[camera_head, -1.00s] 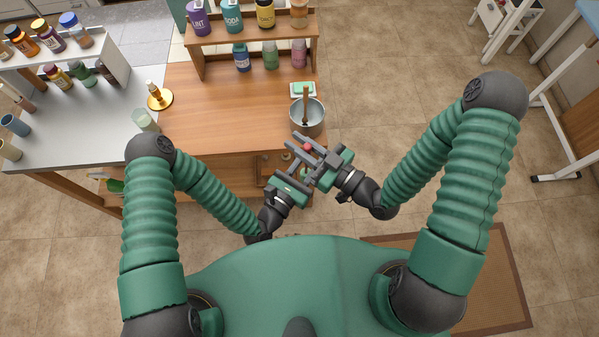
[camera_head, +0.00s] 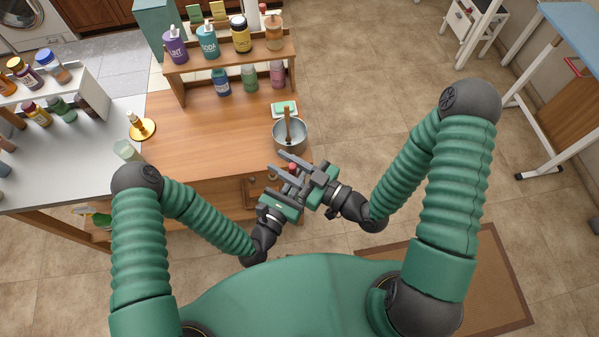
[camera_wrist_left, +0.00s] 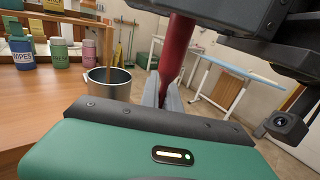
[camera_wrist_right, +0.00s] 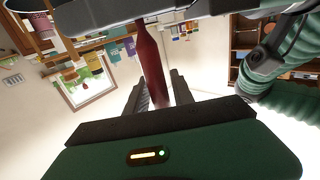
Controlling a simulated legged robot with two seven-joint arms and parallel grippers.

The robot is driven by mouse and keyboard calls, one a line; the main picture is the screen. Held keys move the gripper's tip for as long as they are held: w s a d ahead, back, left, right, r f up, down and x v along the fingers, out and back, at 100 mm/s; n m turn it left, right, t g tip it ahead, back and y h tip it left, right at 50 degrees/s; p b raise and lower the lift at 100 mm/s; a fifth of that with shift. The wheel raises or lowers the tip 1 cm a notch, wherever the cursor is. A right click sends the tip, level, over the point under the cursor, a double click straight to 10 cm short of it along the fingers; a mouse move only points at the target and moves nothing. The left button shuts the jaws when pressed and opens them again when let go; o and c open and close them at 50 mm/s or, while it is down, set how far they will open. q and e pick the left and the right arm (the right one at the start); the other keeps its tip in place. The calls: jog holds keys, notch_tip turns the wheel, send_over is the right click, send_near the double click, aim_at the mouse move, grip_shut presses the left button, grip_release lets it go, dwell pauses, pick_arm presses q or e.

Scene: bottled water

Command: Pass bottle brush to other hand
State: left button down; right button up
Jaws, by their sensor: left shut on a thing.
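The bottle brush (camera_head: 292,167) shows as a dark red handle between my two grippers, in front of the wooden table. My left gripper (camera_wrist_left: 164,88) is shut on the red handle (camera_wrist_left: 177,48), which rises upright between its fingers. My right gripper (camera_wrist_right: 160,85) reaches in from the right in the head view (camera_head: 284,165). Its fingers stand apart on either side of the red handle (camera_wrist_right: 150,60), with a small gap visible on one side. The brush's bristle end is hidden or cannot be made out.
A metal pot (camera_head: 291,136) with a wooden-handled tool stands at the table's right front, with a soap dish (camera_head: 284,108) behind it. A shelf (camera_head: 232,62) holds several bottles. A gold dispenser (camera_head: 142,128) and pale cup (camera_head: 126,150) are left. The table's middle (camera_head: 210,140) is clear.

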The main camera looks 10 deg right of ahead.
jog(key=shift+o, duration=1.1)
notch_tip(320, 180, up, 8)
jog(key=w+a+r+n+g+y, duration=0.1)
jog(key=a+n+g+y, duration=0.1)
jog(key=w+d+f+m+g+h, duration=0.1)
jog(key=d+f+m+g+h, duration=0.15)
jog(key=d+f+h, duration=0.5)
jog(key=d+f+m+g+h, duration=0.1)
jog(key=d+f+m+h, duration=0.3)
jog(key=d, duration=0.6)
jog(key=s+r+m+g+h, duration=0.2)
jog(key=s+m+g+h, duration=0.1)
jog(key=s, duration=0.6)
jog(key=shift+s+a+r+m+g, duration=0.2)
jog(key=shift+s+a+m+g, duration=0.15)
jog(key=shift+m+g, duration=0.45)
